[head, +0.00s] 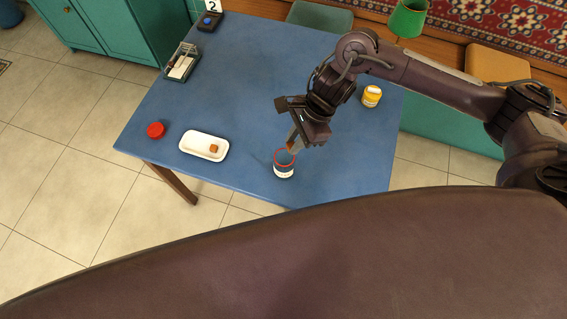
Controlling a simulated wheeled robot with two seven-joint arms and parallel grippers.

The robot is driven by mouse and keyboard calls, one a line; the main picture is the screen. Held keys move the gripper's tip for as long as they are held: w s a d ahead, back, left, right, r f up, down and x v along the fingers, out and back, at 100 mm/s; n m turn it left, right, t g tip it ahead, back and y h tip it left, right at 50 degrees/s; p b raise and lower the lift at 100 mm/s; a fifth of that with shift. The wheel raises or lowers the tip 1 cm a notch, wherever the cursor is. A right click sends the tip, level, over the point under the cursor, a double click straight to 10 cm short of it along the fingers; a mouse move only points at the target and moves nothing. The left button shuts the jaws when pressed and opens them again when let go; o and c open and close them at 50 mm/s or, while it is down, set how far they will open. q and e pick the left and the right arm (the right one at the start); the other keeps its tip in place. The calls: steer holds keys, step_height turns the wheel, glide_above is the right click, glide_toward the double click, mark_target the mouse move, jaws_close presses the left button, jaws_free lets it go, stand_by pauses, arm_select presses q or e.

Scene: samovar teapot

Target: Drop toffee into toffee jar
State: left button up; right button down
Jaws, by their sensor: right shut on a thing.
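The toffee jar (284,172) stands open and upright near the front edge of the blue table. It has a red rim and a pale label. My right gripper (292,144) points down just above the jar's mouth and is shut on a small brown toffee (290,149), which is mostly hidden by the fingers. I cannot tell whether the toffee is inside the rim or just above it. Another toffee (215,148) lies on a white dish (195,146) to the left. My left gripper is not in view.
A red lid (155,129) lies left of the dish. A yellow jar (371,96) stands at the table's right. A dark tray (181,62) and a small dark box with a blue button (209,21) are at the far left. The table's (245,75) middle is clear.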

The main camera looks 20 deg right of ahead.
steer(key=c, duration=1.2)
jaws_free()
steer(key=shift+c, duration=0.2)
steer(key=shift+r, duration=0.1)
steer(key=shift+d+r, duration=0.2)
steer(key=shift+r, duration=0.15)
steer(key=b+v, duration=0.2)
steer(key=v, duration=0.5)
